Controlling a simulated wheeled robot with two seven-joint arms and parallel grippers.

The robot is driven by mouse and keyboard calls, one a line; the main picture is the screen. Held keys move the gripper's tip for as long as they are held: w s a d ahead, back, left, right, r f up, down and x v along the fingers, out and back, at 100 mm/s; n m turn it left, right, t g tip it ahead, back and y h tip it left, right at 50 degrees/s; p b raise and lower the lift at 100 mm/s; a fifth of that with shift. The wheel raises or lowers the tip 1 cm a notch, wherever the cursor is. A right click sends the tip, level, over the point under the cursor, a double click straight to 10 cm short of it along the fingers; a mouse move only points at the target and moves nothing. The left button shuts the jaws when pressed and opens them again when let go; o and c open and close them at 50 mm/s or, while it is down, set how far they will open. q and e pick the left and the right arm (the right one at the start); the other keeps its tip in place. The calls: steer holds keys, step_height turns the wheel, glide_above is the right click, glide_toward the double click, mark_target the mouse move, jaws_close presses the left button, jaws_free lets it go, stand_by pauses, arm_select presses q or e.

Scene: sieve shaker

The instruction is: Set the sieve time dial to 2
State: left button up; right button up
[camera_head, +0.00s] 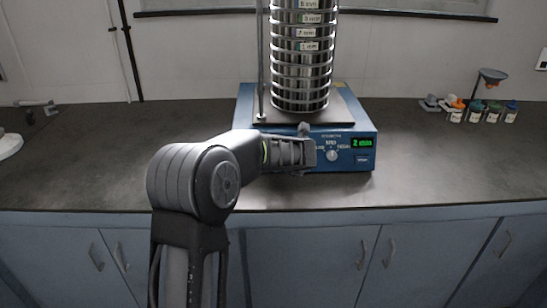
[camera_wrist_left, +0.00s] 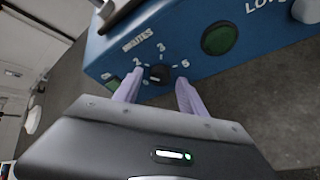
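The sieve shaker's blue base (camera_head: 367,136) stands on the counter, with a tall stack of steel sieves (camera_head: 300,70) on top. In the left wrist view, the black time dial (camera_wrist_left: 159,73) sits on the blue panel among the printed marks 2, 3 and 5. A light mark shows on the dial's left side; its exact setting is hard to read. My left gripper (camera_wrist_left: 159,76) is open, its pale fingers on either side of the dial with gaps visible. In the head view, my left gripper (camera_head: 308,153) hides this dial. My right gripper is out of view.
A round green button (camera_wrist_left: 217,38) is beside the dial. Small bottles (camera_head: 492,112) stand at the far right.

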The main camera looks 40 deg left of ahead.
arm_select(q)
steer(key=v, duration=0.7)
steer(key=shift+s+d+r, duration=0.2)
steer(key=shift+d+r, duration=0.05)
stand_by(0.6)
